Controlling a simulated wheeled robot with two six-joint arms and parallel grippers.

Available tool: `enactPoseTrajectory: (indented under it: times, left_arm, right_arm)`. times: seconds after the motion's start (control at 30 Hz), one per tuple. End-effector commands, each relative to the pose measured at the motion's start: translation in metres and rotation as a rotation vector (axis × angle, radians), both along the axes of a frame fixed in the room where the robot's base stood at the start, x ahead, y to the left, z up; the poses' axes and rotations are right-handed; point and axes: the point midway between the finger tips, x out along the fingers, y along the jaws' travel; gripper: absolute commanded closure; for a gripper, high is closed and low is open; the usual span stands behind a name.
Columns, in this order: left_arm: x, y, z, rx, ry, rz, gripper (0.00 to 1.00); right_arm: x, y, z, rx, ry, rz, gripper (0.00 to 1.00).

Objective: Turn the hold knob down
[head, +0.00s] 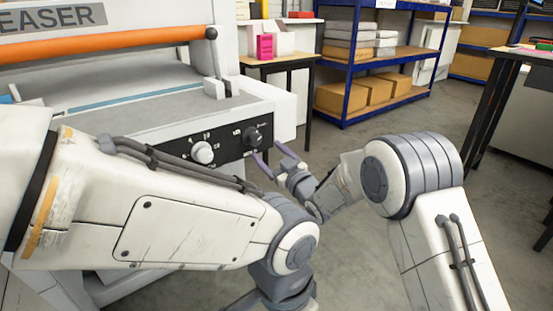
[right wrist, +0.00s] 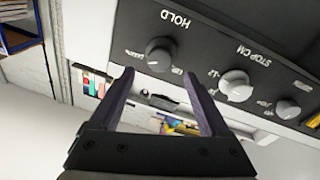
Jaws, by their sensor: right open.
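The hold knob (right wrist: 158,54) is a dark round knob on the machine's black control panel (right wrist: 205,35), under an upside-down HOLD label in the right wrist view. In the head view the hold knob (head: 252,136) is at the panel's right end. My right gripper (head: 268,150) is open, its two purple-grey fingers pointing at the knob. In the right wrist view the fingertips (right wrist: 158,71) lie to either side of the knob's line, seemingly just short of it; contact cannot be told. My left arm crosses the lower left; its fingers are out of view.
A white STOP CM knob (right wrist: 236,86) sits beside the hold knob, with another knob (right wrist: 287,109) further along. A lever (head: 214,60) stands above the panel. A small table (head: 280,61) and blue shelving (head: 345,68) stand behind. Open grey floor lies between.

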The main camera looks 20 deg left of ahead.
Motion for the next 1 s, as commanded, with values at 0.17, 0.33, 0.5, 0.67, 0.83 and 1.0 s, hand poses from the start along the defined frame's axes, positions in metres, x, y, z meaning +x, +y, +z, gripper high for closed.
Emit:
enactPoseTrajectory:
  times: [0.17,0.33,0.5,0.67,0.83,1.0]
  left_arm:
    - [0.000,0.000,0.003,0.000,0.000,0.000,0.50]
    - [0.000,0.000,0.004,0.000,0.000,0.000,0.50]
    - [0.000,0.000,0.003,0.000,0.000,0.000,0.50]
    - [0.000,0.000,0.003,0.000,0.000,0.000,0.50]
    - [0.000,0.000,0.004,0.000,0.000,0.000,0.50]
    - [0.000,0.000,0.004,0.000,0.000,0.000,0.50]
  right_arm:
    - [-0.017,-0.020,-0.002,0.000,0.001,-0.001,0.20]
    - [-0.024,-0.028,-0.004,0.000,0.001,-0.001,0.20]
    - [-0.025,-0.029,-0.004,0.000,0.000,0.000,0.20]
    - [-0.025,-0.028,-0.004,-0.001,0.001,0.000,0.20]
    - [-0.031,-0.030,-0.001,-0.060,0.067,-0.032,0.20]
    - [-0.059,-0.051,-0.008,-0.225,0.288,-0.125,0.20]
